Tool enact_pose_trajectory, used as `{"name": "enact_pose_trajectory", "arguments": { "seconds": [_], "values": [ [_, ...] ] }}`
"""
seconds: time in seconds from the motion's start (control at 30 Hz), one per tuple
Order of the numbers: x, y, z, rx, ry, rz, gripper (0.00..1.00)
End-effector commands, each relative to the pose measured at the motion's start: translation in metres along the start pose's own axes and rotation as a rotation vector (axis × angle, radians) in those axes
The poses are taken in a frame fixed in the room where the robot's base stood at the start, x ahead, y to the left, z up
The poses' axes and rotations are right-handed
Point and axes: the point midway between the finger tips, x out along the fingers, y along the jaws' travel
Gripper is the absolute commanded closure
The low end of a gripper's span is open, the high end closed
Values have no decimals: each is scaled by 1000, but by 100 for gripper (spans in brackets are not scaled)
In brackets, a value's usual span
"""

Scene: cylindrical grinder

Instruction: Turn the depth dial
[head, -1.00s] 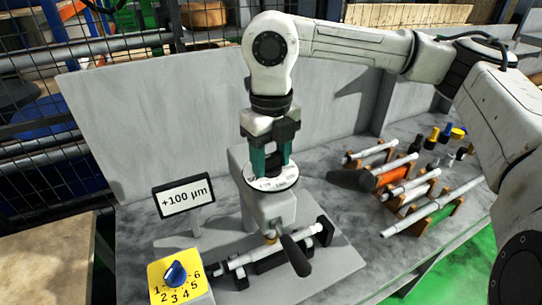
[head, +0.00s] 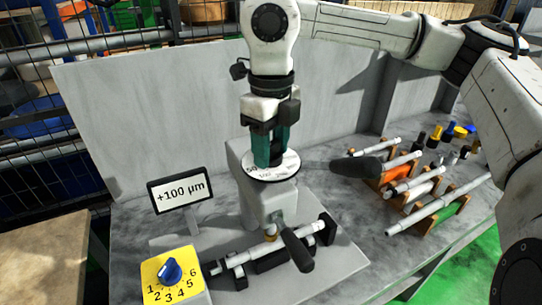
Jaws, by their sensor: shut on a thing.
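The depth dial (head: 284,172) is a white round disc with black scale figures, lying flat on top of the grey grinder head (head: 270,200). My gripper (head: 268,160) points straight down over it, with its green fingers shut on the dial's middle. The fingers hide whatever part they grip. A small display (head: 182,192) left of the grinder reads +100 µm.
A yellow box with a blue selector knob (head: 170,271), numbered 1 to 6, stands at the front left. A black handle (head: 296,249) sticks out below the dial. Racks with metal rods (head: 437,208) stand to the right. A grey wall stands behind.

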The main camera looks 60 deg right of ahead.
Motion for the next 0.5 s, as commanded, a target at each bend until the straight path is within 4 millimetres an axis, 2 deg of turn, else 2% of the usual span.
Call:
{"name": "enact_pose_trajectory", "arguments": {
  "seconds": [0.03,0.5],
  "values": [
    [5,0,0,-37,-1,-1,84],
    [2,0,0,-344,0,0,84]
  ]
}}
